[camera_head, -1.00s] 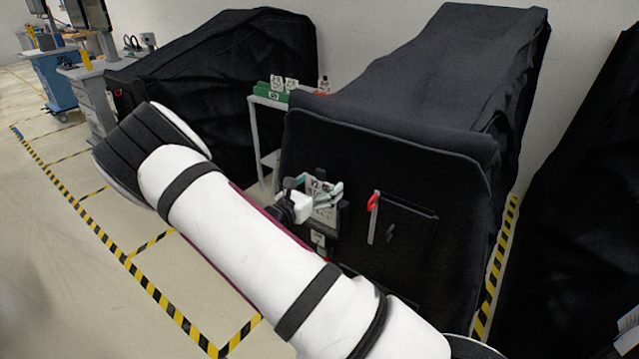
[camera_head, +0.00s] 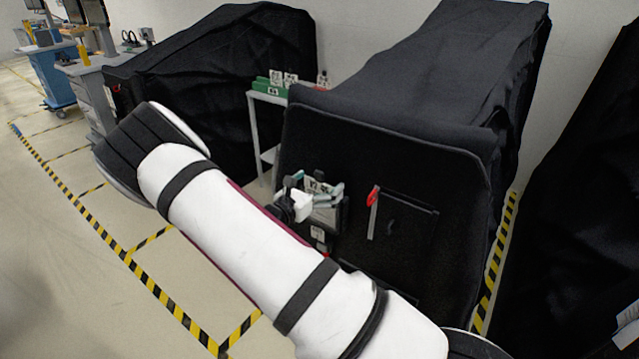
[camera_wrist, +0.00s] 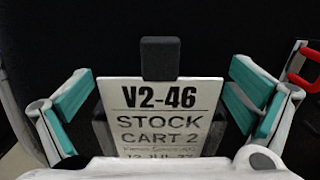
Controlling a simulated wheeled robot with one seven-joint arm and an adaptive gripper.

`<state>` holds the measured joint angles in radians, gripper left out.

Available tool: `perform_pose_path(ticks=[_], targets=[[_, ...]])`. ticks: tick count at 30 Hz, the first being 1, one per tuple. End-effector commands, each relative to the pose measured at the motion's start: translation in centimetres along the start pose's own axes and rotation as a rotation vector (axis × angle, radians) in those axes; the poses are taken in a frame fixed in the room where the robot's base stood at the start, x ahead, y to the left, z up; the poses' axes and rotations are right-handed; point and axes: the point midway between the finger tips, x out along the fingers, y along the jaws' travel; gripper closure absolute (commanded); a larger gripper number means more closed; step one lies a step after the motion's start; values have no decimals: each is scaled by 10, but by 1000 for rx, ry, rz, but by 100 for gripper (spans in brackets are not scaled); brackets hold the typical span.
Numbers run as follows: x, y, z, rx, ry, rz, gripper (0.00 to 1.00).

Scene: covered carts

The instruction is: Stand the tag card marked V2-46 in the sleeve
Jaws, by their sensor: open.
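The white tag card (camera_wrist: 158,108) reads V2-46, STOCK CART 2 in the wrist view. It stands upright in the black sleeve (camera_wrist: 101,130), whose dark edges show along both its sides. A black tab (camera_wrist: 160,58) rises behind the card's top middle. The card's lower edge is hidden by my gripper's body. My gripper (camera_wrist: 160,98) is open, with one teal-padded finger on each side of the card and a visible gap to each. In the head view, my gripper (camera_head: 318,192) is at the covered cart's front, at the card (camera_head: 322,214).
The black-covered cart (camera_head: 300,135) fills the middle. A red-topped tool (camera_head: 373,212) hangs right of the sleeve, beside a dark panel (camera_head: 405,225). A small shelf stand (camera_head: 252,130) with a green box (camera_head: 263,86) and other cards stands behind left. Open floor lies left.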

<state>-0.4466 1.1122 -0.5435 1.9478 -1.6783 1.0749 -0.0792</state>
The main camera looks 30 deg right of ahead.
Motion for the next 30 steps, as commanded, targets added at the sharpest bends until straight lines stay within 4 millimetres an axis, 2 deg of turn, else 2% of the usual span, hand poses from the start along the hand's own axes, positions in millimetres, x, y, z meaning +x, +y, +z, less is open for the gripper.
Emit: perform_pose_path(ticks=[5, 15, 21, 25, 30], targets=[[-11, 1, 0, 0, 1, 3, 0], [-76, 1, 0, 0, 1, 3, 0], [-107, 1, 0, 1, 1, 2, 0], [-117, 0, 0, 0, 0, 1, 0], [-120, 0, 0, 0, -1, -1, 0]])
